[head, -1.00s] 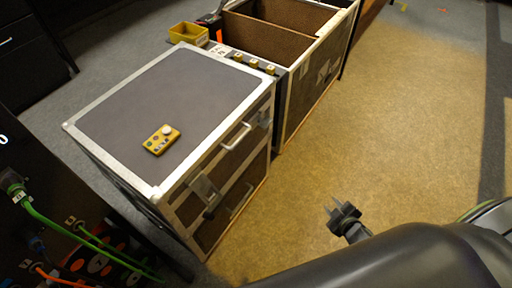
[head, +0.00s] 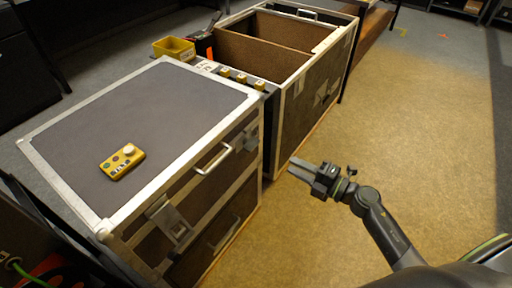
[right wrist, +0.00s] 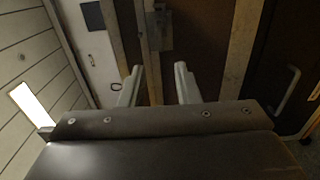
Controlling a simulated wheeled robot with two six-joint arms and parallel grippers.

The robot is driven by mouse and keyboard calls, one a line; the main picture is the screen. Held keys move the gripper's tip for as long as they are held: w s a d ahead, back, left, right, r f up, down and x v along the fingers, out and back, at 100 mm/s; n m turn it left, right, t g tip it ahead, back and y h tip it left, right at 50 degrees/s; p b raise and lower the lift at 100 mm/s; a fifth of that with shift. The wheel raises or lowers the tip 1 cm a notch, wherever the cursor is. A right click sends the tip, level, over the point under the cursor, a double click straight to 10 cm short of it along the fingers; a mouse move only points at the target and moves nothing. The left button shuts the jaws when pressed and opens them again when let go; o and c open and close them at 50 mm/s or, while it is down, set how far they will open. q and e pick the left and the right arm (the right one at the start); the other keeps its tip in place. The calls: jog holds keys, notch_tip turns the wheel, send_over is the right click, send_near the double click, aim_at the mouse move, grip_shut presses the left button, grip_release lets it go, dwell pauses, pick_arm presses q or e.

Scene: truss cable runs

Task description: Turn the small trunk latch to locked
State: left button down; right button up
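A trunk with a grey lid (head: 150,120) and metal edges stands at the left in the head view. Its front has a left latch (head: 171,222), a handle (head: 214,159) and a right latch (head: 250,137). I cannot tell how either latch is turned. My right gripper (head: 292,168) is open and empty, to the right of the trunk and apart from it, with its fingers pointing left. In the right wrist view its two fingers (right wrist: 157,82) stand apart, and a metal latch (right wrist: 159,28) shows beyond them. My left gripper is not in view.
A yellow button box (head: 122,161) lies on the lid. Behind it stand an open case (head: 318,92) with brown compartments and a yellow tray (head: 174,47). The floor (head: 415,125) at the right is clear. The wrist view shows a handle (right wrist: 287,92) at the right.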

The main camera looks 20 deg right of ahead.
aim_at(253, 142)
jog(key=x, duration=1.3)
jog(key=shift+w+a, duration=0.25)
jog(key=shift+w, duration=0.05)
grip_shut()
